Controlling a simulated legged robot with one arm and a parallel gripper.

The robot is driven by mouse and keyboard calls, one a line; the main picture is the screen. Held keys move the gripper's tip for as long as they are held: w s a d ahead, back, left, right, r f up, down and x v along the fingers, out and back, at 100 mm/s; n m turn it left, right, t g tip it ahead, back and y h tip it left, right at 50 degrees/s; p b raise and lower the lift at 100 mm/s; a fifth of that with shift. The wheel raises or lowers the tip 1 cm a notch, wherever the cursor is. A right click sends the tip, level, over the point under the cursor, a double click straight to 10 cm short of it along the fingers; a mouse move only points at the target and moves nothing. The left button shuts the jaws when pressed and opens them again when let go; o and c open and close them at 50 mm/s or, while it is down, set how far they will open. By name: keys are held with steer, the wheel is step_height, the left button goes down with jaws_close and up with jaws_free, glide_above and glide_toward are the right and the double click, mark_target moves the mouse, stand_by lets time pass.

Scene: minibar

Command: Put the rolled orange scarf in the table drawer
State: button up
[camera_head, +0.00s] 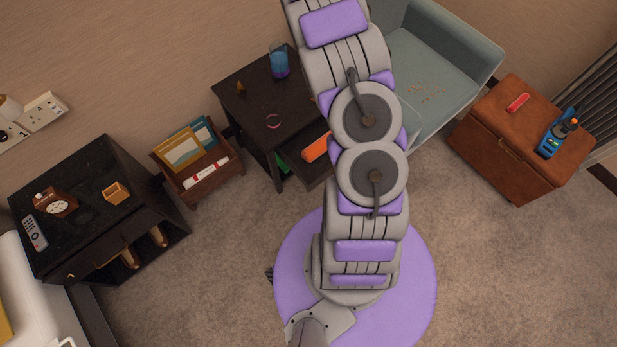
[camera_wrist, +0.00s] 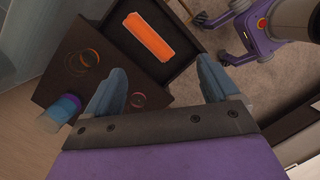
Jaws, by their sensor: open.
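In the head view the scarf (camera_head: 316,148) shows beside my arm, which hides part of the drawer (camera_head: 308,172). The dark table (camera_wrist: 50,88) is left of the drawer in the wrist view, and it also shows in the head view (camera_head: 243,97). My gripper (camera_wrist: 163,82) is open and empty, its fingers spread near the drawer and apart from the scarf. My gripper is hidden in the head view.
A blue cup (camera_head: 279,65) and a pink ring (camera_head: 273,121) are on the table. A grey-green armchair (camera_head: 445,60) stands at right, near a brown cabinet (camera_head: 500,150). A magazine rack (camera_head: 215,180) and black cabinet (camera_head: 90,180) stand at left. Carpet (camera_head: 500,270) is clear at lower right.

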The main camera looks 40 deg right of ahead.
steer(key=s+a+r+m, duration=0.45)
steer(key=a+r, duration=0.35)
steer(key=r, duration=0.2)
steer(key=s+a+r+m, duration=0.3)
steer(key=s+a+r, duration=0.35)
steer(key=r, duration=0.35)
steer(key=s+a+r+m+y, duration=0.1)
steer(key=s+a+r+m, duration=0.1)
steer(key=s+a, duration=0.5)
steer(key=s+a+r+m+y, duration=0.1)
steer(key=s+a+r, duration=0.3)
steer(key=s, duration=0.9)
steer(key=a+m, duration=0.1)
steer(key=a, duration=0.2)
steer(key=shift+a+r, duration=0.15)
steer(key=shift+r, duration=0.05)
steer(key=shift+s+m, duration=0.1)
steer(key=shift+m, duration=0.25)
